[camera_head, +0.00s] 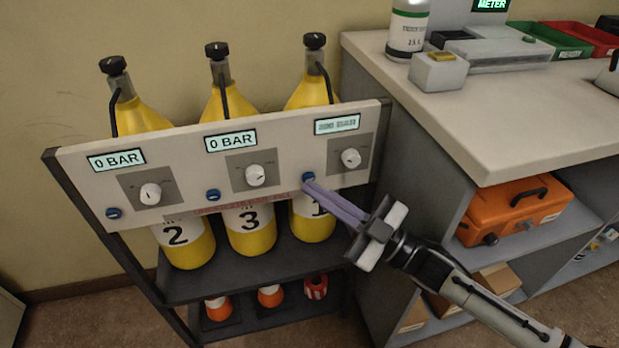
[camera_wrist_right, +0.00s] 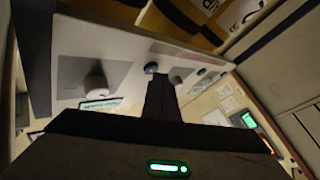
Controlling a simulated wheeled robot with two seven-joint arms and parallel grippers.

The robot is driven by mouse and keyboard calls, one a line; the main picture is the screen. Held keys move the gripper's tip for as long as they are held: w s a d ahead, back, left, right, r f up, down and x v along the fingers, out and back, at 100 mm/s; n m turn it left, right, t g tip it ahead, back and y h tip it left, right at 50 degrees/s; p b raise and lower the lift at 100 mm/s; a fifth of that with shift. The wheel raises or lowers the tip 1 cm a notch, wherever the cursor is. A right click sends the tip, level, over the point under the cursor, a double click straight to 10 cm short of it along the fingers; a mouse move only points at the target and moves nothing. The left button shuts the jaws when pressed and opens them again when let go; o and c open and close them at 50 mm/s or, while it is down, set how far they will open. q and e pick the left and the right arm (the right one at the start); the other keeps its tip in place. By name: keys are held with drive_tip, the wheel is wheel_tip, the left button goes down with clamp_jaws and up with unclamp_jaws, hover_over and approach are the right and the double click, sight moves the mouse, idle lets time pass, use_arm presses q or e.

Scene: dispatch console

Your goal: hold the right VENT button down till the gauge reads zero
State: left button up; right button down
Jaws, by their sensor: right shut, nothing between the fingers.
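A white panel (camera_head: 290,190) carries three displays, three white knobs and three blue buttons. The right blue button (camera_head: 308,178) is at the tips of my right gripper (camera_head: 311,185), which is shut and empty, its long purple-grey fingers pointing up-left. A blue button (camera_wrist_right: 151,68) is also just beyond the fingertips in the right wrist view. I cannot tell whether the tips touch or press it. The right gauge display (camera_head: 337,124) is lit, but its text is illegible. The left (camera_head: 116,160) and middle (camera_head: 230,141) displays read 0 BAR. My left gripper is out of view.
Yellow cylinders (camera_head: 187,240) numbered 2, 3 and 1 stand behind the panel in a dark rack (camera_head: 200,286). A right-hand counter (camera_head: 500,125) has an orange case (camera_head: 513,208) on the shelf below, close to my right arm.

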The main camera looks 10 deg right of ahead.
drive_tip(key=shift+w+d+r, duration=0.3)
drive_tip(key=shift+w, duration=0.25)
idle(1.1)
drive_tip(key=shift+s, duration=0.1)
drive_tip(key=shift+s+d+p, duration=0.35)
drive_tip(key=shift+p, duration=0.15)
drive_tip(key=shift+s+a+f+p, duration=0.1)
drive_tip(key=shift+s+p, duration=1.2)
drive_tip(key=shift+s, duration=1.4)
